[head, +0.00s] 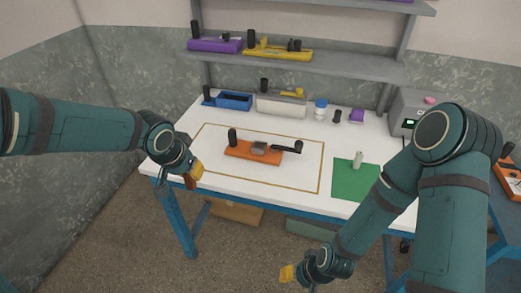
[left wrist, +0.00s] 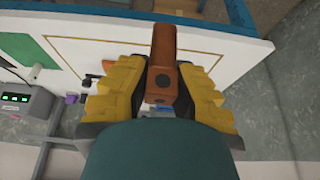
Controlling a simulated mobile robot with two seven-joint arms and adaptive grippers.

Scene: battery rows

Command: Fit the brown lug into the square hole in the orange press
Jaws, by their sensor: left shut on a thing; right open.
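The brown lug (left wrist: 164,50) is gripped between the yellow fingers of my left gripper (left wrist: 163,80); a dark round mark shows on its face. In the head view my left gripper (head: 194,172) is over the table's left front edge, with the lug (head: 190,183) pointing down below it. The orange press (head: 236,151) lies on the table to the right of it, apart from the lug. It carries a black post, a grey block and a black-knobbed lever. I cannot make out its square hole. My right gripper (head: 288,273) is open and low, in front of the table.
A green mat (head: 345,185) with a pale upright piece (head: 358,160) is at the table's right. A blue bin (head: 234,101), a pale fixture (head: 281,105) and small items line the back. A grey box (head: 408,112) stands back right. White tabletop surrounds the press.

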